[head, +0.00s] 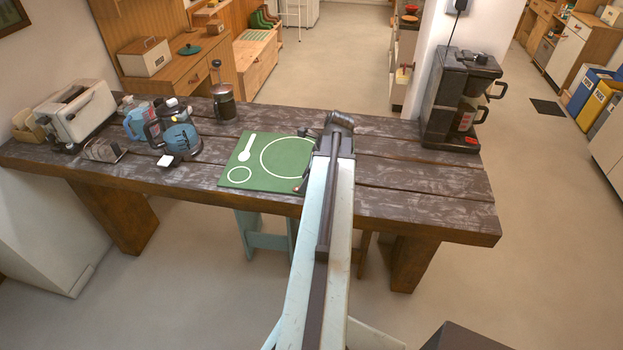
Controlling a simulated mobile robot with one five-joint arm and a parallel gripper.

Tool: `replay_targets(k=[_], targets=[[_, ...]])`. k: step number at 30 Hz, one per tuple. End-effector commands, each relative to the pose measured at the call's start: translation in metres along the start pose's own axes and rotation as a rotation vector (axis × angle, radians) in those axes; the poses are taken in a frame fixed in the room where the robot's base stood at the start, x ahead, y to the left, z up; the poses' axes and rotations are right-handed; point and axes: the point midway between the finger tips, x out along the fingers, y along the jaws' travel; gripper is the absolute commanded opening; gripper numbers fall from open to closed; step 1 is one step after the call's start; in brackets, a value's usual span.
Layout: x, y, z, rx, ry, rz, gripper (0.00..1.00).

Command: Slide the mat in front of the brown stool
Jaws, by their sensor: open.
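The green mat (265,165) lies flat on the dark wooden table, with white outlines of a plate, a spoon and a small ring. Its right side is partly hidden by my arm. A light blue stool (262,241) stands under the table below the mat. A brown stool (360,244) stands to its right, mostly hidden behind my arm and the table; only a bit of its leg shows. My gripper (304,182) is at the mat's right part, mostly hidden by my arm. It is open; whether it touches the mat I cannot tell.
A coffee maker (459,100) stands at the table's back right. A blue kettle (178,137), a coffee press (222,98) and a toaster (75,112) stand on the left.

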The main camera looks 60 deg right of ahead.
Motion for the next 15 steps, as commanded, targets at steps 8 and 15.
replay_targets(k=[8,15], targets=[[0.0152,0.0000,0.0005,-0.001,0.000,0.000,0.44],[0.0150,0.0002,0.0009,-0.002,0.000,0.000,0.02]])
